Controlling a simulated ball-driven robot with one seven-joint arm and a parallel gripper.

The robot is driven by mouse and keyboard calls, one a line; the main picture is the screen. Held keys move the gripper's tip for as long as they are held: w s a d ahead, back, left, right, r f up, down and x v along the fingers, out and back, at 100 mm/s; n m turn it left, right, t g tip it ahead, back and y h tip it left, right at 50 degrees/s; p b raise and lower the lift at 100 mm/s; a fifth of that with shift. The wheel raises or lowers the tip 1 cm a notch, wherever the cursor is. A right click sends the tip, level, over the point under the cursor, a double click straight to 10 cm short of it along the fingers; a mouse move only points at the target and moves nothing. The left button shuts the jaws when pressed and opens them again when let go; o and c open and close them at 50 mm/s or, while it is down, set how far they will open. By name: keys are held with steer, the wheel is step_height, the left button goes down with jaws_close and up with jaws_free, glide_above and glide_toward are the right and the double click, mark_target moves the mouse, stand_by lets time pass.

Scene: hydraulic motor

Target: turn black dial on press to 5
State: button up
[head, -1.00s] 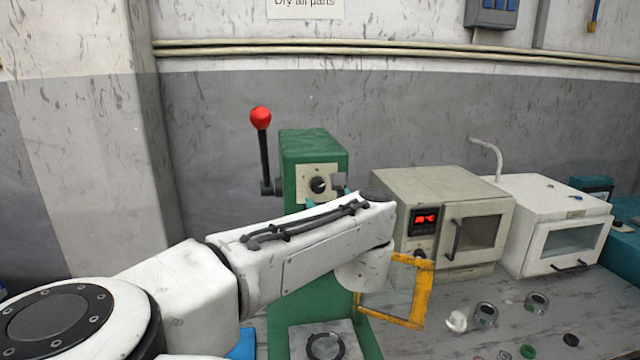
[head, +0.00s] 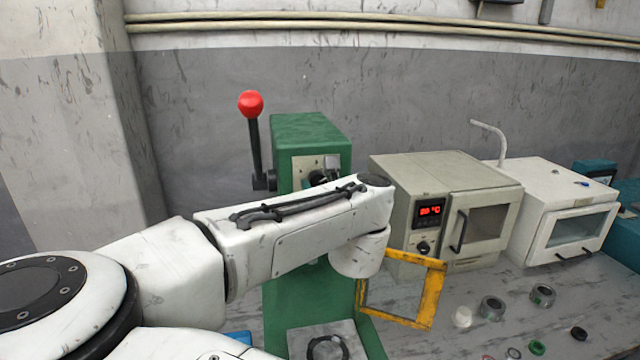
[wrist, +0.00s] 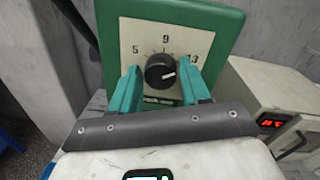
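The green press (head: 310,130) stands behind my arm in the head view. Its black dial (wrist: 160,72) sits on a pale plate marked 5, 9 and 13 in the wrist view. A white mark on the dial lies right of its centre. In the head view the dial (head: 318,177) is partly hidden by my arm. My gripper (wrist: 158,66) is open, with one teal finger left of the dial and one right of it. I cannot tell whether either finger touches the dial. The fingers are mostly hidden in the head view.
A red-knobbed lever (head: 251,104) rises at the press's left. A yellow frame (head: 430,295) stands out at its right. A beige oven (head: 412,172) with a red display and a white box (head: 548,185) are further right. Several small parts lie on the bench at front right.

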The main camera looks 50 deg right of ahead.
steer(key=c, duration=0.7)
steer(key=shift+o, duration=0.2)
steer(key=shift+f, duration=0.1)
steer(key=n+b, duration=0.2)
steer(key=n, duration=0.2)
steer(key=shift+f+n, duration=0.1)
steer(key=shift+n, duration=0.2)
steer(key=n+b, duration=0.2)
steer(key=n, duration=0.4)
steer(key=shift+a+g, duration=0.1)
steer(key=shift+g, duration=0.2)
steer(key=n+b, duration=0.1)
steer(key=n, duration=0.5)
steer(key=shift+f+g+b, duration=0.1)
steer(key=shift+g+b, duration=0.2)
steer(key=shift+b, duration=0.05)
steer(key=n, duration=0.3)
steer(key=shift+h, duration=0.3)
steer(key=shift+n, duration=1.6)
